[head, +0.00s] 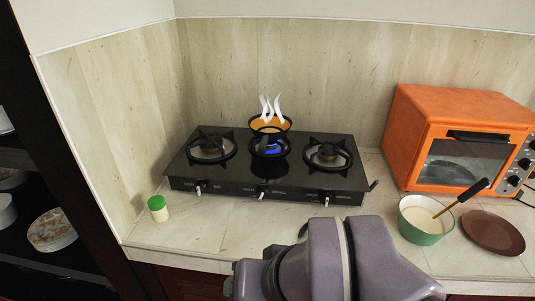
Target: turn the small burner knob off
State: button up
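A black stove (235,186) with three burners stands on the counter. Blue flame (272,150) burns at the middle burner, which looks smaller than the outer two. A small orange-brown pan (270,125) with white steam sits over it. The front panel carries a left knob (200,188), a middle knob (262,193) below the lit burner, and a right knob (327,200). The knobs' exact angles are too small to tell. The left burner (211,147) and right burner (328,155) show no flame. My gripper is out of view; only my arm shows at the bottom.
A green-lidded jar (157,208) stands left of the stove. An orange toaster oven (459,135), a green bowl (421,228) with a spoon and a brown plate (493,232) are at right. Bare counter (240,228) lies before the stove. Dark shelves (50,210) are at far left.

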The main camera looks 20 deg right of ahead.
aim_at(262, 192)
jog(key=i+j+z, duration=0.45)
jog(key=j, duration=0.2)
jog(key=i+j+z, duration=0.2)
jog(key=j, duration=0.15)
jog(key=j+z, duration=0.25)
jog(key=j, duration=0.15)
jog(key=i+j+z, duration=0.2)
jog(key=j, duration=0.25)
jog(key=j+z, duration=0.2)
jog(key=j, duration=0.2)
